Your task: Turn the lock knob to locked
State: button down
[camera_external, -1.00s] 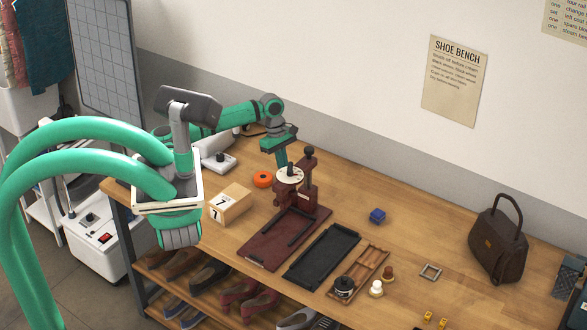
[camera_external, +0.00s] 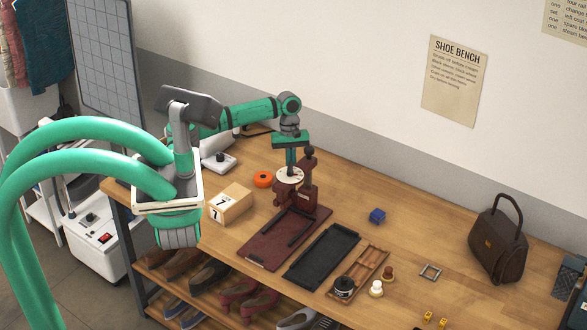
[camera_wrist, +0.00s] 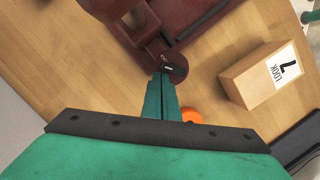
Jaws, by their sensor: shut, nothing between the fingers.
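A dark red press-like fixture (camera_external: 310,195) stands on the bench, with a pale round dial (camera_external: 283,177) on its near left side. My gripper (camera_external: 290,166) points down over the dial, its fingers shut and empty. In the wrist view, the fingertips (camera_wrist: 163,76) are at the edge of a dark round knob (camera_wrist: 178,66) with a small white mark. The fingers partly cover the knob, so I cannot tell whether they touch it or which way it is set.
A cardboard box (camera_external: 231,204) and an orange ring (camera_external: 263,179) lie left of the fixture. A dark red base plate (camera_external: 270,250) and a black tray (camera_external: 321,258) lie in front. A blue block (camera_external: 377,216) and a brown handbag (camera_external: 498,245) are to the right.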

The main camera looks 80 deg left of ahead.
jog(key=shift+w+d, duration=0.4)
jog(key=shift+d, duration=0.1)
dwell(0.3)
jog(key=shift+s, duration=0.15)
dwell(0.5)
jog(key=shift+s+d+f, duration=0.2)
jog(key=shift+s+d, duration=0.15)
jog(key=shift+s, duration=0.2)
jog(key=w+a+r, duration=0.5)
jog(key=r, duration=0.5)
jog(key=shift+w, duration=0.3)
jog(key=shift+r, duration=0.1)
